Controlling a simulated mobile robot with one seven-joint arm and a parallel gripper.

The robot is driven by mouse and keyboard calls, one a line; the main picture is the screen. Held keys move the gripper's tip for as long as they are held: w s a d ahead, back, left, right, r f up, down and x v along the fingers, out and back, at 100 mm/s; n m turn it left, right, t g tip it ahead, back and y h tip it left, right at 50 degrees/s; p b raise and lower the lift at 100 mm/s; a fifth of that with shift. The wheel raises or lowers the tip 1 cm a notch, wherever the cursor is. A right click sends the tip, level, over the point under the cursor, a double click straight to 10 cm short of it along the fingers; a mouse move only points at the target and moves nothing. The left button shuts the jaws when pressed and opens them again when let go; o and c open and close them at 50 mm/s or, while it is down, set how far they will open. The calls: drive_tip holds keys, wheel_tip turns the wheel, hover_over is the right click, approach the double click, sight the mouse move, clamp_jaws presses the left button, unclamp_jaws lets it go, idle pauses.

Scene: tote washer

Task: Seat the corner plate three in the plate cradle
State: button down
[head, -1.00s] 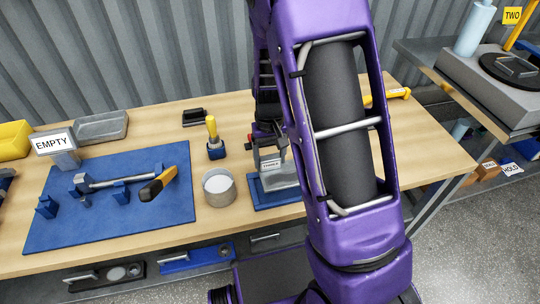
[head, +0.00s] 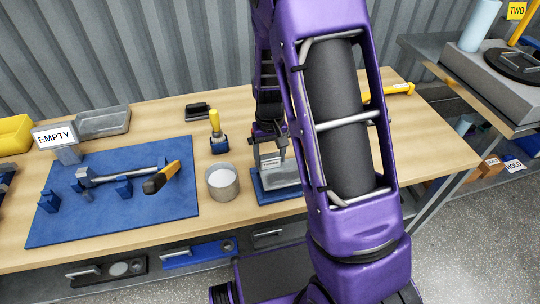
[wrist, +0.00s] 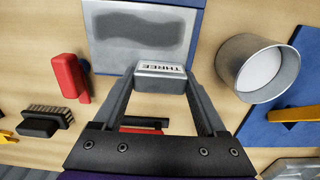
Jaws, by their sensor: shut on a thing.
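My gripper (wrist: 160,78) is shut on the small grey block marked THREE, the labelled part of corner plate three (wrist: 160,70). In the head view my gripper (head: 272,150) points down at the front of the bench, with the THREE label (head: 271,161) between its fingers. Just below is a blue base with a grey metal face (head: 280,181), which seems to be the plate cradle. It also shows in the wrist view as a grey panel with a blue edge (wrist: 106,58). I cannot tell whether the plate is fully down in it. My arm hides its right side.
A round metal cup (head: 222,182) stands close left of the blue base. A yellow-handled stamp (head: 217,135) stands behind the cup. In the wrist view a red block (wrist: 70,75) and a brush (wrist: 45,121) lie left.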

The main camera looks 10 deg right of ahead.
sight(270, 165)
drive_tip(key=shift+f, duration=0.15)
drive_tip(key=shift+f+b, duration=0.35)
drive_tip(key=shift+b, duration=0.05)
drive_tip(key=shift+f, duration=0.1)
drive_tip(key=shift+f+b, duration=0.5)
drive_tip(key=shift+f, duration=0.15)
idle(0.5)
drive_tip(key=shift+f+b, duration=0.45)
drive_tip(key=shift+f, duration=0.2)
idle(0.5)
unclamp_jaws()
